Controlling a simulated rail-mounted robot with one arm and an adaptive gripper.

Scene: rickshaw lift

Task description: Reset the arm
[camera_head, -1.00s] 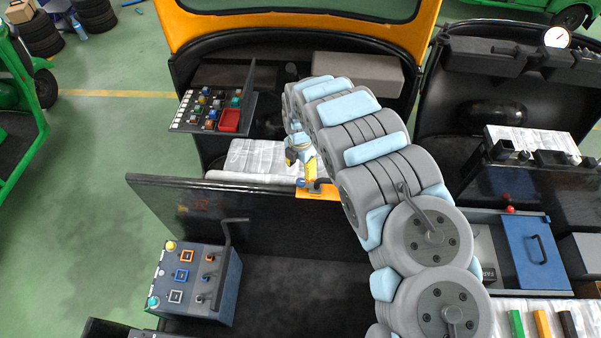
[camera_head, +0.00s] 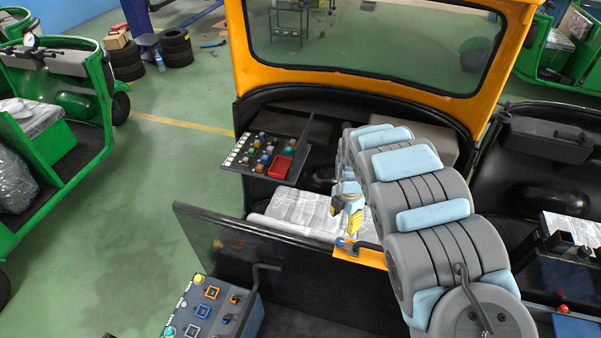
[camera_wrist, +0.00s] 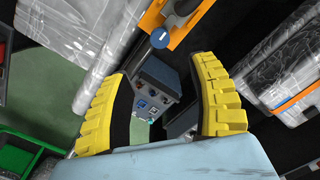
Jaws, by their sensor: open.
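My gripper (camera_head: 349,216) is at the end of my grey and light-blue arm, above the plastic-wrapped seat of the rickshaw. Its yellow ribbed fingers also show in the wrist view (camera_wrist: 160,105), spread apart with nothing between them. An orange plate (camera_head: 358,253) with a small blue part lies just below the fingers in the head view.
A button panel with a red tray (camera_head: 281,167) stands behind and left of my gripper. A dark partition (camera_head: 232,243) and a blue-grey control box (camera_head: 212,308) are in front. The windscreen frame (camera_head: 400,88) rises behind. Open green floor lies left.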

